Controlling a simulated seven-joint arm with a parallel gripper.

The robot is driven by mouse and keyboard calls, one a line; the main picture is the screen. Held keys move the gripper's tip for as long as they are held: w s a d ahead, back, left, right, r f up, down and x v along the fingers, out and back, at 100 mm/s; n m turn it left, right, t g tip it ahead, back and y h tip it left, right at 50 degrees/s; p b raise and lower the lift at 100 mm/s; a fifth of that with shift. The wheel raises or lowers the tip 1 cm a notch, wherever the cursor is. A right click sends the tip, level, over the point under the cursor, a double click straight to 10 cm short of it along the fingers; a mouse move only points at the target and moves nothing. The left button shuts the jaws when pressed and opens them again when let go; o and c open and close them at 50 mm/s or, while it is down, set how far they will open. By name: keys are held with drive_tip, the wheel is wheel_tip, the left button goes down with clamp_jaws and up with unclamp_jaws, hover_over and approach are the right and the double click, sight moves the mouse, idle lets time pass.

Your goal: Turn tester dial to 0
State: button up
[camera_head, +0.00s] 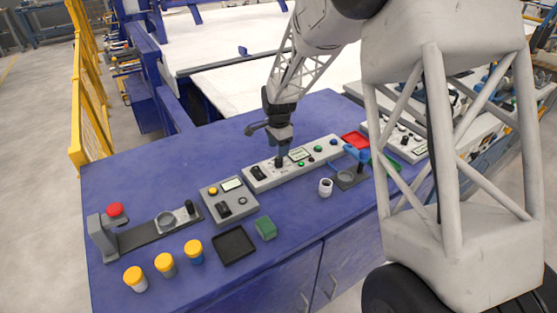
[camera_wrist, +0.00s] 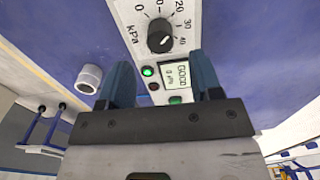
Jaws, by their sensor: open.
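The tester (camera_head: 318,149) is a long white panel on the blue bench. Its black dial (camera_wrist: 160,36) shows in the wrist view, ringed by a scale from 0 to 40 with "kPa" beside it. The dial's white mark appears to point to the lower right, on the side of 40. The tester display (camera_wrist: 180,75) reads "GOOD" and a small kPa value that looks like 0. My gripper (camera_wrist: 160,64) is open and empty above the panel, its blue fingers apart with the dial beyond their tips. In the head view my gripper (camera_head: 280,160) covers part of the panel.
A white pipe piece (camera_head: 325,187) stands in front of the tester. A grey box with a display (camera_head: 229,199) is to its left. Several yellow-capped cylinders (camera_head: 165,264), a black tray (camera_head: 234,245) and a green block (camera_head: 266,228) lie at the front. A red tray (camera_head: 355,140) is to the right.

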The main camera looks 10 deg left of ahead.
sight(279, 162)
drive_tip(key=shift+f, duration=3.05)
drive_tip(key=c, duration=0.9)
